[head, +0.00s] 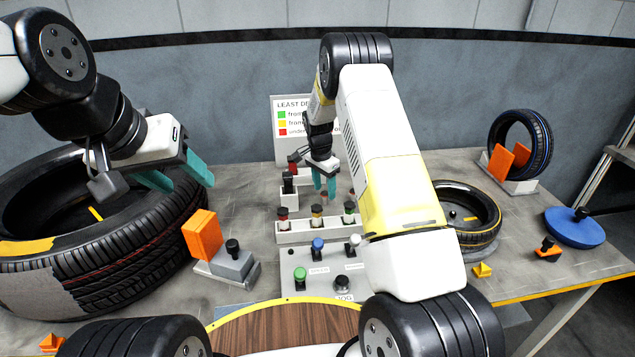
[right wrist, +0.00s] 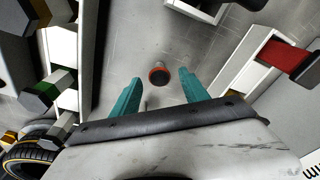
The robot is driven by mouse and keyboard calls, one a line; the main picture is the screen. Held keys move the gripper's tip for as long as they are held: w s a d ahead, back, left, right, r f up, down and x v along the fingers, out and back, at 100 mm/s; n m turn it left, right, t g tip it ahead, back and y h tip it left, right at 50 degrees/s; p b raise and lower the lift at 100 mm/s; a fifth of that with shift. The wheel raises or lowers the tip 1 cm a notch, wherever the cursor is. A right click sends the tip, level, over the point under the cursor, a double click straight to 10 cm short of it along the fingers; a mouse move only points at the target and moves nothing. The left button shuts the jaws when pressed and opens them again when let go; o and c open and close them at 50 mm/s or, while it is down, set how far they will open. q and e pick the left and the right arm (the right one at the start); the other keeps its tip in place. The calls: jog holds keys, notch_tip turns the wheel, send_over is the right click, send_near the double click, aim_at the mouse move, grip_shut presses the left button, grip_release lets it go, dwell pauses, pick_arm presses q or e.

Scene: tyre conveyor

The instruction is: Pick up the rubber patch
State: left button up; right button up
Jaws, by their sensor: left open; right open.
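A small round dark piece with a reddish-orange rim, which looks like the rubber patch (right wrist: 159,75), lies on the grey table in the right wrist view. It is a little beyond the gap between my right fingertips and touches neither. My right gripper (right wrist: 160,90) is open and empty, pointing down at the back of the table. In the head view my right gripper (head: 324,187) is behind the lamp rack, and the patch is hard to make out. My left gripper (head: 180,174) is open and empty above the right side of the large tyre (head: 110,250).
A white rack with coloured knobs (head: 290,236) stands in front of my right gripper, with a button panel (head: 315,283) nearer. A white holder with a red piece (right wrist: 275,52) is close on the right in the wrist view. Another tyre (head: 478,238) lies on the right.

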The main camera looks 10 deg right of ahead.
jog(key=shift+f, duration=0.25)
dwell(0.4)
grip_shut()
dwell(0.4)
